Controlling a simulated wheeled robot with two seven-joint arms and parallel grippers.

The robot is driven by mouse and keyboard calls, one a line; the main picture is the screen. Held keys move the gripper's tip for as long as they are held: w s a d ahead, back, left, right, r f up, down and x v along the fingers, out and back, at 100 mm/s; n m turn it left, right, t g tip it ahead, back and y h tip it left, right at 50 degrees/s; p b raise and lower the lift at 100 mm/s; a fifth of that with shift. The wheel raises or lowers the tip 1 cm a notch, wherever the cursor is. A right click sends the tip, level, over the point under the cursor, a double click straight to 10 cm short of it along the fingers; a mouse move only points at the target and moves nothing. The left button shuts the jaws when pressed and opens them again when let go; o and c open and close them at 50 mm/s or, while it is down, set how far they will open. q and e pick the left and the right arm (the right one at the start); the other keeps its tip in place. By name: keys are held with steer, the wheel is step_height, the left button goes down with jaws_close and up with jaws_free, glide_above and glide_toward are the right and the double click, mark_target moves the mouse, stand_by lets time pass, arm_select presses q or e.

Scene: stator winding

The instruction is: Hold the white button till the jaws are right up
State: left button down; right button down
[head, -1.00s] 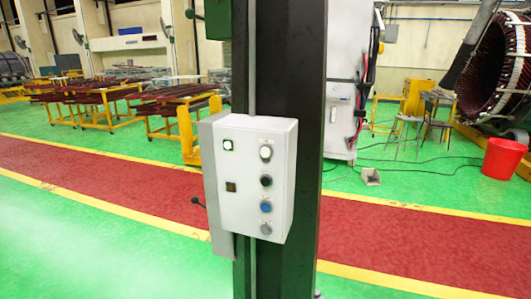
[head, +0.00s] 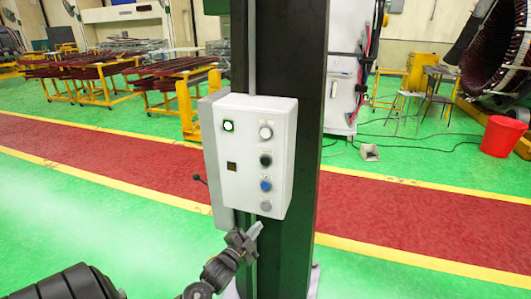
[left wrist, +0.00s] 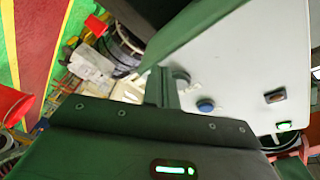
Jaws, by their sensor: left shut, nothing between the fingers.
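The white button (head: 265,132) is the top one in the right column of the pale control box (head: 240,180) on a dark post, in the head view. My left gripper (head: 257,228) is shut and empty just below the box's lower edge, under the grey bottom button (head: 266,206), apart from the white button. In the left wrist view, the shut fingers (left wrist: 162,88) show in front of the box face, near the grey button (left wrist: 181,76) and blue button (left wrist: 205,105). The white button is not visible there. I cannot make out the jaws. My right gripper is out of view.
A black button (head: 265,160) and a blue button (head: 266,185) sit below the white one. A lit square lamp (head: 228,126) and a dark square (head: 232,167) are on the left. A small lever (head: 200,179) sticks out left of the box. The dark post (head: 290,245) stands behind.

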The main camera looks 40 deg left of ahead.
arm_select(q)
step_height(320, 180, up, 19)
steer(key=s+d+m+t+h, duration=0.1)
steer(key=s+m+t, duration=0.1)
steer(key=m+t, duration=0.15)
steer(key=m+t+h+p, duration=0.1)
steer(key=m+t+h, duration=0.2)
steer(key=t, duration=0.1)
glide_toward(265, 133)
steer(key=s+d+r, duration=0.4)
steer(key=s+r, duration=0.1)
steer(key=shift+w+d+r, duration=0.1)
steer(key=shift+d, duration=0.05)
steer(key=shift+w+a+b, duration=0.15)
steer(key=shift+w+a, duration=0.35)
steer(key=shift+w, duration=0.9)
steer(key=shift+w+a+b, duration=0.15)
steer(key=shift+w+a, duration=0.3)
steer(key=shift+w, duration=0.95)
steer(key=shift+w+a+b, duration=0.15)
steer(key=shift+w+a, duration=0.35)
steer(key=shift+w, duration=0.9)
steer(key=shift+w, duration=0.1)
steer(key=shift+w+a, duration=0.1)
steer(key=shift+w, duration=0.2)
